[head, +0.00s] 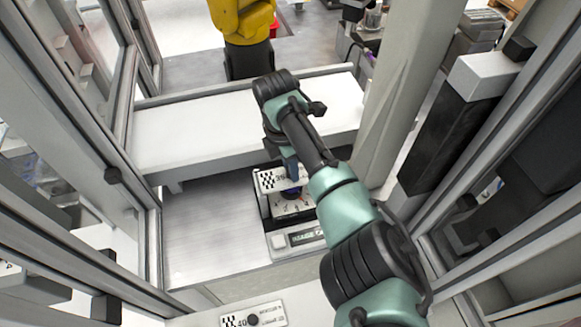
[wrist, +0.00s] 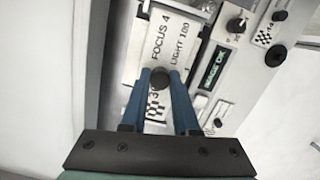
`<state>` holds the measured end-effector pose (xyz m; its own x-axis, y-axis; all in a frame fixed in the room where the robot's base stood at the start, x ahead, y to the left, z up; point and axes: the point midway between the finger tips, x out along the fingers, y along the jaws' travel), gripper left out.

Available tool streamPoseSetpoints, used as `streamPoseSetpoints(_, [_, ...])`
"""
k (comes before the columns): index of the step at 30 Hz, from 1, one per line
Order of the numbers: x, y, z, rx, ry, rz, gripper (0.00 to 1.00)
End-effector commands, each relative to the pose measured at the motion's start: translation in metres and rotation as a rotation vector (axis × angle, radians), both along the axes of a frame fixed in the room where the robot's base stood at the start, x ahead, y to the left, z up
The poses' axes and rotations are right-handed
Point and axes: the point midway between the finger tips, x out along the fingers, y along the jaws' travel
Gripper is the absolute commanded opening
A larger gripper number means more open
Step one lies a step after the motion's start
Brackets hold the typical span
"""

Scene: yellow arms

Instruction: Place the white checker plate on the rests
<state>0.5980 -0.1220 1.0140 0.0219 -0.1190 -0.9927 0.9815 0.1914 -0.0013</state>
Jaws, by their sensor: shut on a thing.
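The white checker plate (head: 270,181) shows a black-and-white checker patch and printed text in the head view. It also shows in the wrist view (wrist: 172,42), with the words "FOCUS 4" and "LIGHT 100" and a black knob (wrist: 160,78). My gripper (wrist: 162,82) is shut on this knob with its blue fingers. In the head view my gripper (head: 291,172) is over the plate's right part and hides some of it. The plate is over a small instrument with black side parts (head: 264,207). I cannot tell whether it touches any rests there.
A display box (head: 305,236) adjoins the instrument; its screen (wrist: 213,67) reads "IMAGE OK" in the wrist view. Another checker plate with a knob (head: 253,318) lies at the front. A white beam (head: 240,125) crosses behind. Bare metal surface (head: 205,235) is free at left.

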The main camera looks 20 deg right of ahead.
Motion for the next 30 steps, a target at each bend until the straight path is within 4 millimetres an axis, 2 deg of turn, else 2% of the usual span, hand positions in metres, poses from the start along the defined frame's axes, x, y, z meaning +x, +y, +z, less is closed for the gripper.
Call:
streamPoseSetpoints(4, [0.000, 0.000, -0.004, 0.000, -0.001, 0.000, 0.00])
streamPoseSetpoints(5, [0.000, 0.000, -0.004, 0.000, 0.000, 0.000, 0.30])
streamPoseSetpoints(9, [0.000, 0.000, -0.003, 0.000, -0.001, 0.000, 0.56])
streamPoseSetpoints(10, [0.000, 0.000, -0.003, 0.000, -0.001, 0.000, 0.59])
streamPoseSetpoints(20, [0.000, 0.000, -0.001, 0.000, -0.001, 0.001, 0.59])
streamPoseSetpoints(26, [0.000, 0.001, 0.011, 0.000, -0.001, 0.001, 0.59])
streamPoseSetpoints(30, [0.000, 0.003, 0.028, 0.001, -0.001, 0.001, 0.59])
